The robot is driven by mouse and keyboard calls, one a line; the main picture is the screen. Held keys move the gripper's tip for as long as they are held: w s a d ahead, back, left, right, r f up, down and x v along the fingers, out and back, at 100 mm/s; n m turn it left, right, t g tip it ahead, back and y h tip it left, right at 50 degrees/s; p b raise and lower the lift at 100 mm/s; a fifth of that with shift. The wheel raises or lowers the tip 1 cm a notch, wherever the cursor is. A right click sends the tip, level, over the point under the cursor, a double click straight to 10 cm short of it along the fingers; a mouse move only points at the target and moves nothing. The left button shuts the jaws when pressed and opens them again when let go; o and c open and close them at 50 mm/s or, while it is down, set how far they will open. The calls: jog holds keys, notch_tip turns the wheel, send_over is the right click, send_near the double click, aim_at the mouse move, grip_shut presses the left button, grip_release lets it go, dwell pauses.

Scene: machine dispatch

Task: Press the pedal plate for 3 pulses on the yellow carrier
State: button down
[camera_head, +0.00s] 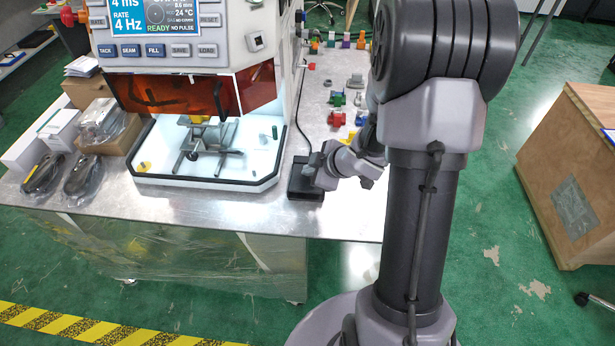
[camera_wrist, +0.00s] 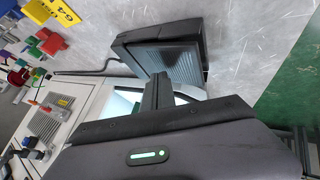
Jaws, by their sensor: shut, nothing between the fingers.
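The black pedal (camera_head: 303,182) lies on the metal table, right of the machine's white chamber. Its ribbed plate (camera_wrist: 168,64) shows in the wrist view. My gripper (camera_head: 316,170) is shut and empty, with its tip close over the pedal. In the wrist view the closed fingers (camera_wrist: 158,92) point at the ribbed plate; I cannot tell whether they touch it. A yellow part (camera_head: 200,119) shows at the top of the grey fixture (camera_head: 207,140) in the chamber, partly hidden by the orange shield. I cannot tell if it is the yellow carrier. The machine's screen (camera_head: 170,17) reads READY and NO PULSE.
A black cable runs from the pedal along the machine. Several small coloured parts (camera_head: 337,118) stand on the table behind my arm. Boxes (camera_head: 108,128) and bagged black items (camera_head: 82,174) lie at the left. A wooden crate (camera_head: 560,190) stands at the right.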

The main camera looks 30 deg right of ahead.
aim_at(310, 177)
jog(key=shift+s+f+b, duration=0.1)
jog(key=shift+f+b, duration=0.35)
jog(key=shift+f, duration=0.15)
dwell(0.4)
jog(key=shift+r+p, duration=1.05)
jog(key=shift+p, duration=0.1)
jog(key=shift+w, duration=0.2)
jog(key=r+p, duration=0.5)
jog(key=shift+w+d+r, duration=0.1)
jog(key=shift+w+d, duration=0.1)
dwell(2.0)
